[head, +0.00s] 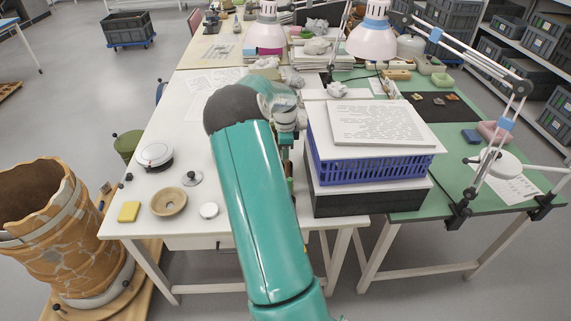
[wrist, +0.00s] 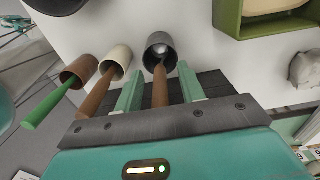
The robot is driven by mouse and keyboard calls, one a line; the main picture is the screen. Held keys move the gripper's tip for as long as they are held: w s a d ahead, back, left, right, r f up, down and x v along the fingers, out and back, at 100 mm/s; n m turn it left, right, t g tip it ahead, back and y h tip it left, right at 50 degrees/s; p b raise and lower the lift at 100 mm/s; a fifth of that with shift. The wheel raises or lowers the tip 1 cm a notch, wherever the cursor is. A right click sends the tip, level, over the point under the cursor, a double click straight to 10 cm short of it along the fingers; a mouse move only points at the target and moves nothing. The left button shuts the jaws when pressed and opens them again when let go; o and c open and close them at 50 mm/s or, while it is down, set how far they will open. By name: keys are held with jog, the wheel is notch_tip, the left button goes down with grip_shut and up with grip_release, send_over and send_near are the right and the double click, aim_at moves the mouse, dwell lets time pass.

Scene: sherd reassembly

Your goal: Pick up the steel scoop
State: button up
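In the wrist view the steel scoop (wrist: 160,41) has a dark grey metal cup and a brown handle. Its handle runs between the two pale green fingers of my gripper (wrist: 159,72). The fingers are apart, with a gap on each side of the handle, and the cup lies just beyond their tips. In the head view my teal arm reaches over the white table, and the scoop and fingers cannot be made out behind it.
Left of the steel scoop are a cream scoop (wrist: 116,60) and a terracotta scoop (wrist: 78,70) with a green handle. A green box (wrist: 229,22) is at upper right. In the head view, a blue crate (head: 372,168) stands close right of my arm.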

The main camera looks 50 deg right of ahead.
grip_shut()
jog(key=shift+r, duration=0.1)
notch_tip(320, 180, up, 10)
jog(key=shift+f, duration=0.1)
dwell(0.5)
